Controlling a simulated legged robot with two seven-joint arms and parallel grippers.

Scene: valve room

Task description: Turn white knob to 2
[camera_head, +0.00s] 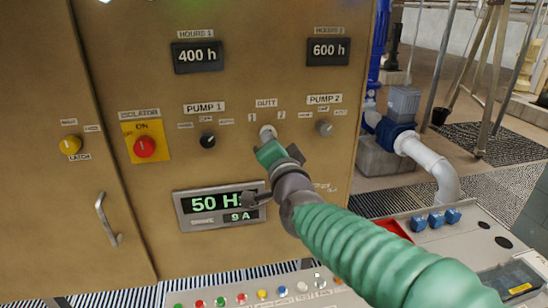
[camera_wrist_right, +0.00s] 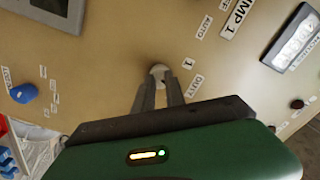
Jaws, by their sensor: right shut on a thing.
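The white knob (camera_head: 267,131) sits on the tan panel under the DUTY label, between the marks 1 (camera_head: 252,118) and 2 (camera_head: 281,115). My right gripper (camera_head: 269,141) reaches up to it from the lower right and covers its lower part. In the right wrist view the two fingers (camera_wrist_right: 159,82) are closed in on the white knob (camera_wrist_right: 160,71), one on each side. The gripper is shut on the knob. The fingers hide part of it, and I cannot tell which mark it points to. My left gripper is not in view.
A black PUMP 1 knob (camera_head: 207,140) is to the left and a grey PUMP 2 knob (camera_head: 324,127) to the right. A red isolator knob (camera_head: 144,147) is further left. The 50 Hz display (camera_head: 218,207) lies below. A door handle (camera_head: 108,219) sticks out at lower left.

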